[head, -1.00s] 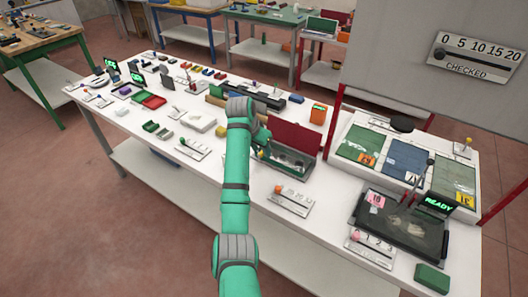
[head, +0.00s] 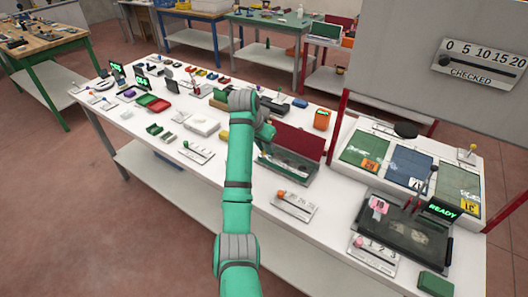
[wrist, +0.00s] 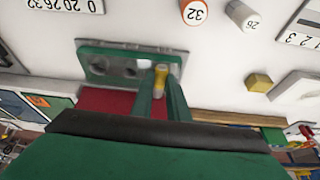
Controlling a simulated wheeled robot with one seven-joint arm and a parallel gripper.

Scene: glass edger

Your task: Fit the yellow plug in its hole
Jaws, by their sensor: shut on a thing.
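The yellow plug (wrist: 160,76) is upright between the two green fingers of my gripper (wrist: 161,92) in the wrist view. My gripper is shut on it. The plug is at the right end of a grey-green plate (wrist: 112,53) with round holes. Two dark holes show to the plug's left, and the spot under the plug is hidden. I cannot tell whether the plug's lower end is in a hole. In the head view my arm partly hides the green case (head: 286,172) with its raised red lid (head: 297,141); the plug is not clear there.
A yellow block (wrist: 258,82), an orange cylinder marked 32 (wrist: 194,12) and a pale cylinder marked 26 (wrist: 242,17) stand nearby. A slider scale (head: 295,204) lies in front of the case. A dark machine with a READY sign (head: 442,209) stands at the right.

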